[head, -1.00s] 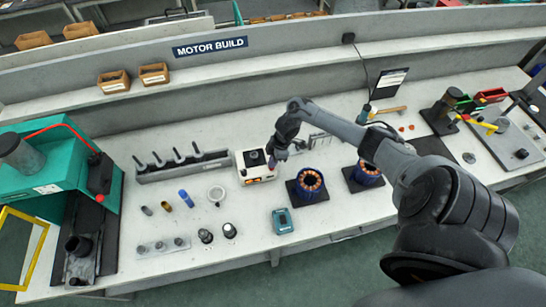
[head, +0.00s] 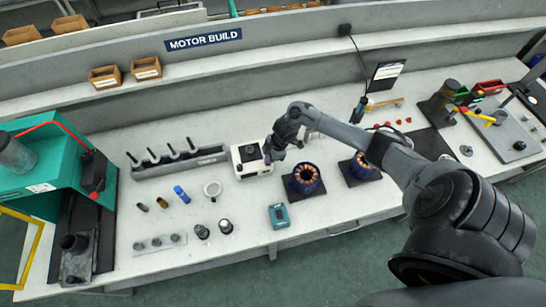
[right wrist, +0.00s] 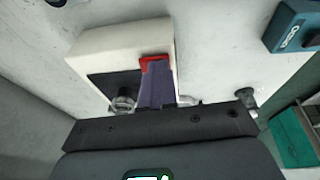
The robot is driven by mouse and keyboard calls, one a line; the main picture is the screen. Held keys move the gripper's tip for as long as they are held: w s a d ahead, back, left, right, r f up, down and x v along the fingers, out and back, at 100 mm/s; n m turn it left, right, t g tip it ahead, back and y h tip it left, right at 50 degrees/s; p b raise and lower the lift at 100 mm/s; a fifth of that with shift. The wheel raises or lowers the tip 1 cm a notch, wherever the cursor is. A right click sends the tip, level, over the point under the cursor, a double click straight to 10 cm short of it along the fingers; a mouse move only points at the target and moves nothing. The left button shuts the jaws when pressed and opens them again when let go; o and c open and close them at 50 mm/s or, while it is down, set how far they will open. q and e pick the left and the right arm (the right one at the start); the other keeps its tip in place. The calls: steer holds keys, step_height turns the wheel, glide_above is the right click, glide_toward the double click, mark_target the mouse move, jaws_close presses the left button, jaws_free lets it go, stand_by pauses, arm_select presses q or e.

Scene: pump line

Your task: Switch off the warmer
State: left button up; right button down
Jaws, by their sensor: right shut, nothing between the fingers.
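The warmer (head: 250,160) is a small white box with a dark top, in the middle of the bench in the head view. It also shows in the right wrist view (right wrist: 95,50), with a dark round-knobbed panel and a red switch (right wrist: 155,60). My right gripper (head: 268,157) is shut and empty at the right side of the warmer. In the right wrist view its purple-grey fingers (right wrist: 157,88) end at the red switch and partly cover it. I cannot tell whether they touch it, nor the switch's position. My left gripper is not in view.
Two blue stators (head: 304,179) with copper windings stand right of the warmer. A teal meter (head: 279,215) lies in front. A grey rack with pegs (head: 180,162) stands to the left. Small parts lie on the bench left of the meter.

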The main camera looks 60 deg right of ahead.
steer(key=shift+d+f, duration=0.25)
steer(key=shift+f, duration=0.05)
steer(key=shift+w+d+b, duration=0.3)
steer(key=shift+w+b, duration=0.05)
steer(key=shift+b, duration=0.1)
steer(key=shift+r+p, duration=0.45)
steer(key=shift+p, duration=0.05)
step_height(320, 180, up, 4)
steer(key=p, duration=0.4)
steer(key=shift+a+r+p, duration=0.15)
steer(key=shift+r+p, duration=0.05)
steer(key=shift+p, duration=0.1)
steer(key=s+v, duration=0.1)
steer(key=v, duration=0.8)
steer(key=shift+a, duration=0.25)
